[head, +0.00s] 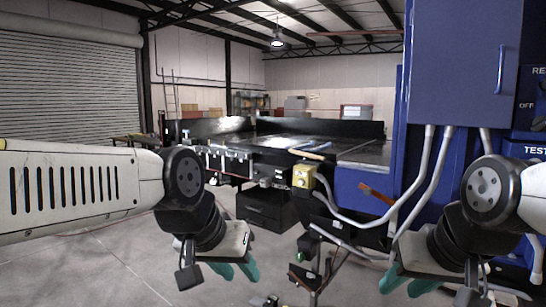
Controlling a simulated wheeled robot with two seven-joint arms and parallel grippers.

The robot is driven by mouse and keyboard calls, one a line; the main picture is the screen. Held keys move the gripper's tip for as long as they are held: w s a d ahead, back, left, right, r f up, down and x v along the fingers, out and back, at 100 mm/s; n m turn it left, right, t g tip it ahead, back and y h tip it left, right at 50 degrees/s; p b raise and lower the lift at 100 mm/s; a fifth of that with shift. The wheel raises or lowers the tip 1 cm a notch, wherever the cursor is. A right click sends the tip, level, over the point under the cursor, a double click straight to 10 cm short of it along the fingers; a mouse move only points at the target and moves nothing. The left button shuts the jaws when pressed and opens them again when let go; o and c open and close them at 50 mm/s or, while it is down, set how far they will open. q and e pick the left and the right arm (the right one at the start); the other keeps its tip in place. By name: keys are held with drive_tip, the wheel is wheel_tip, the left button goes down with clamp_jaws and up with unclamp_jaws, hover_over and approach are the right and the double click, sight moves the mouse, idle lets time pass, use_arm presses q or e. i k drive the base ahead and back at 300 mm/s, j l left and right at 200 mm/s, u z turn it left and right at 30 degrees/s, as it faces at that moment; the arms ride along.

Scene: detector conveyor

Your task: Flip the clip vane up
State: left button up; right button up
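I cannot tell for sure which part is the clip vane. A small orange-brown flat piece (377,194) sticks out at a slant on the blue side of the conveyor (352,181), right of centre. My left gripper (236,271) hangs low at left of centre, its teal fingers apart and nothing between them. My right gripper (409,283) hangs low at the right, below the orange-brown piece and apart from it. Its teal fingers are also apart and empty.
A yellow box (303,176) sits at the conveyor's near corner. Grey conduits (437,180) run down from a blue cabinet (463,60) at the right. Dark brackets (305,277) stand low between my grippers. Bare concrete floor (100,270) lies at the left.

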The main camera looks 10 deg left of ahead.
sight(293, 151)
drive_tip(key=i+j+u, duration=0.25)
drive_tip(key=i+j, duration=1.2)
drive_tip(key=i+l, duration=0.45)
